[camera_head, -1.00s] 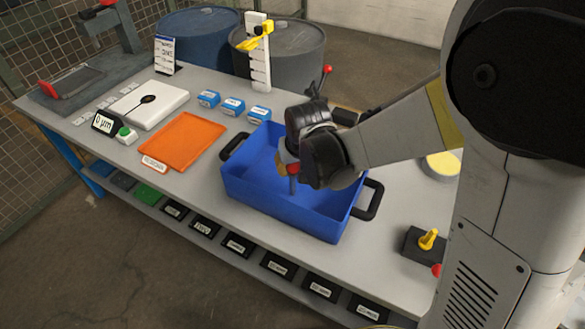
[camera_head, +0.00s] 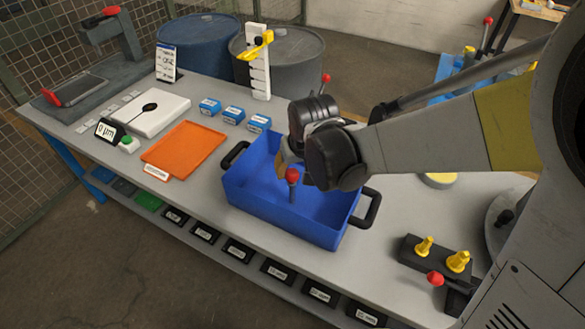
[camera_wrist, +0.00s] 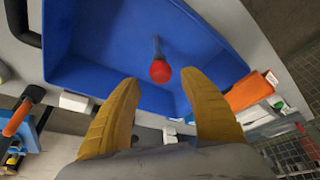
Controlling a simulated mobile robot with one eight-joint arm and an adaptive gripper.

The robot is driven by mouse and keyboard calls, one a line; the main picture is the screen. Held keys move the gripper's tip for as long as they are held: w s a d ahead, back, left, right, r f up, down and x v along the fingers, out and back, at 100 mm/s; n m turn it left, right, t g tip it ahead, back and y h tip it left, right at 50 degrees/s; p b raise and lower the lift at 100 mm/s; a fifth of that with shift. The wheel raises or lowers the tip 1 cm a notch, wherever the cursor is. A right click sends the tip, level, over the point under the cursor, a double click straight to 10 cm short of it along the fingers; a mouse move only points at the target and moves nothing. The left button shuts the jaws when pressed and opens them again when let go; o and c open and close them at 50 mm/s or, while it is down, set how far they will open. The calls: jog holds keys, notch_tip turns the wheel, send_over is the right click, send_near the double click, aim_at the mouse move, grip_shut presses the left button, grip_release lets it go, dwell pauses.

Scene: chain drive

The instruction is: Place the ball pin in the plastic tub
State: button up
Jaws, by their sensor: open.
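The ball pin, a red ball on a thin grey shaft, shows inside the blue plastic tub (camera_head: 265,205), with its ball (camera_head: 292,175) up and its shaft pointing down. I cannot tell whether the shaft's end touches the tub floor. My gripper (camera_head: 283,161) is over the tub, beside and slightly above the ball. In the wrist view my gripper's yellow fingers (camera_wrist: 161,86) are spread apart, and the red ball (camera_wrist: 160,71) shows between and beyond their tips. The tub (camera_wrist: 100,45) fills the background there.
An orange tray (camera_head: 185,148) and small blue boxes (camera_head: 233,113) lie left of the tub. A black block with yellow pegs (camera_head: 425,246) stands right of it. Black handles (camera_head: 367,208) stick out at the tub's ends. A yellow-armed white stand (camera_head: 258,65) rises behind.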

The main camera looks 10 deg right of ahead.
jog(key=s+d+r+m+t, duration=0.1)
jog(key=s+d+r, duration=0.5)
jog(key=s, duration=0.2)
jog(key=s+d+r+m+t+h+p, duration=0.1)
jog(key=s+d+r, duration=0.5)
jog(key=s, duration=0.2)
jog(key=shift+s+d+r+t, duration=0.2)
jog(key=shift+d+r+t, duration=0.05)
jog(key=shift+d+t, duration=0.15)
